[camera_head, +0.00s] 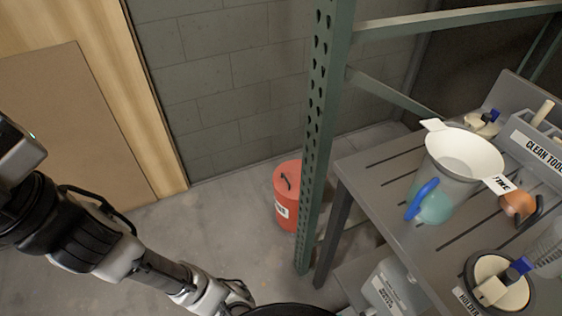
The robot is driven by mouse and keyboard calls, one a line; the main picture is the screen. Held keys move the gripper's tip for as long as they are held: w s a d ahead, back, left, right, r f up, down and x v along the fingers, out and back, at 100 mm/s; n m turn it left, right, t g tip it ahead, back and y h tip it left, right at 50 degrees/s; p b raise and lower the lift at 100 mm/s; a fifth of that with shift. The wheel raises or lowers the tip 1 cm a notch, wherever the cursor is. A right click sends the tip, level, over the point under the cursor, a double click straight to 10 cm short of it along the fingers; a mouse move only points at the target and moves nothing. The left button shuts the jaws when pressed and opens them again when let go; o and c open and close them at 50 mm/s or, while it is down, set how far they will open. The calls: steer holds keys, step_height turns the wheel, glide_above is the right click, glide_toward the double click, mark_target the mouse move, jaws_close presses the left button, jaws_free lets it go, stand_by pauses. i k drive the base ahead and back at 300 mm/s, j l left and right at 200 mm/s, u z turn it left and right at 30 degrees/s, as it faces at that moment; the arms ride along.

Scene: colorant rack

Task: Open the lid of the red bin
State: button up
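The red bin (286,212) stands on the floor against the grey block wall, behind and left of the green rack post. Its lid (287,176) is on top and looks shut, with a dark handle (286,181) on it. A white label shows on the bin's front. The post hides part of the bin's right side. My arm comes in from the left and runs down to the bottom edge, nearer the camera than the bin. My gripper's fingers cannot be made out; the arm's end is at or past the bottom edge, well apart from the bin.
The green rack post (319,120) stands right beside the bin. A grey slatted table (375,178) at right holds a white funnel (464,153) and several containers. A jug (392,290) stands below it. Bare floor (225,225) lies left of the bin.

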mark_target(299, 176)
steer(key=i+j+z, duration=0.1)
steer(key=i+j, duration=0.45)
steer(key=i+j+z, duration=0.1)
steer(key=i+j, duration=0.45)
steer(key=i+j+z, duration=0.1)
steer(key=i+j, duration=0.4)
steer(key=j, duration=0.2)
